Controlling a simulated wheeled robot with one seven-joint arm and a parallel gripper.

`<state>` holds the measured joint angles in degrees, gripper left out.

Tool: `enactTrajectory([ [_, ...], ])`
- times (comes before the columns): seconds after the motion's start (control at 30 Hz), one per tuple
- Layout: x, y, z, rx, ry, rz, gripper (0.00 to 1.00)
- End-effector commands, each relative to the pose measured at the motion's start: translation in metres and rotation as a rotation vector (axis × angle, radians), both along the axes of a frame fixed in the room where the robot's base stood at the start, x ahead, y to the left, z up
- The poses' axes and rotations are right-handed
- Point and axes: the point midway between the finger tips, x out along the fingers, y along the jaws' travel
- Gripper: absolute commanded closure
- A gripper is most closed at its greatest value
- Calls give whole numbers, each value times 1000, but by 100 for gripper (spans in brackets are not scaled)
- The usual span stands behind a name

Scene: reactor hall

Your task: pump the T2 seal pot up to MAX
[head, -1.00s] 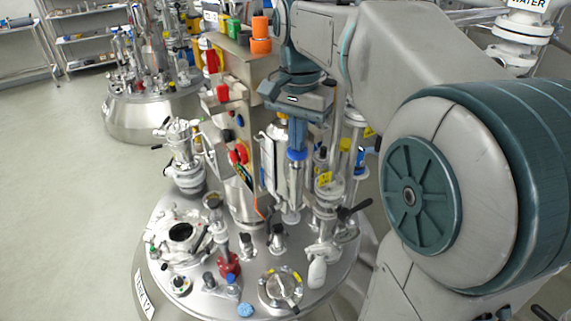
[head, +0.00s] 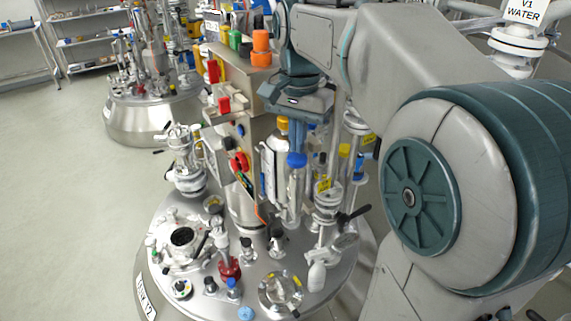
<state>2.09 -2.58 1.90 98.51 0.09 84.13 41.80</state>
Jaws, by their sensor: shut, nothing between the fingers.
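My gripper (head: 306,122) hangs pointing down over the back of the T2 vessel top. It looks shut and empty, and its fingertips are hard to make out against the fittings behind. Just below it stands a slim upright cylinder with a round blue knob (head: 297,160); the knob is apart from the fingers as far as I can see. A silver pot-like cylinder (head: 275,160) stands just left of it, partly hidden, with a yellow cap above. I cannot read a MAX mark or a liquid level, and cannot tell for sure which fitting is the seal pot.
The round steel vessel top (head: 200,292) carries several valves and ports. A beige control box (head: 225,115) with red and green parts stands left of my gripper. A valve column (head: 328,200) with a black handle stands to the right. Open floor (head: 60,200) lies left.

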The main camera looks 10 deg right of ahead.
Motion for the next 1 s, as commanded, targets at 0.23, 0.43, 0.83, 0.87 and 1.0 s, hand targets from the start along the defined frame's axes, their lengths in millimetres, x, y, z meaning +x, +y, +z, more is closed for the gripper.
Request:
enactTrajectory([
  [0.23,0,0,2,0,0,0,100],
  [0.43,0,0,2,0,-1,0,100],
  [0.83,0,0,-14,0,0,0,100],
  [0.87,0,0,-15,0,0,0,100],
  [1.0,0,0,-23,-1,-1,0,100],
])
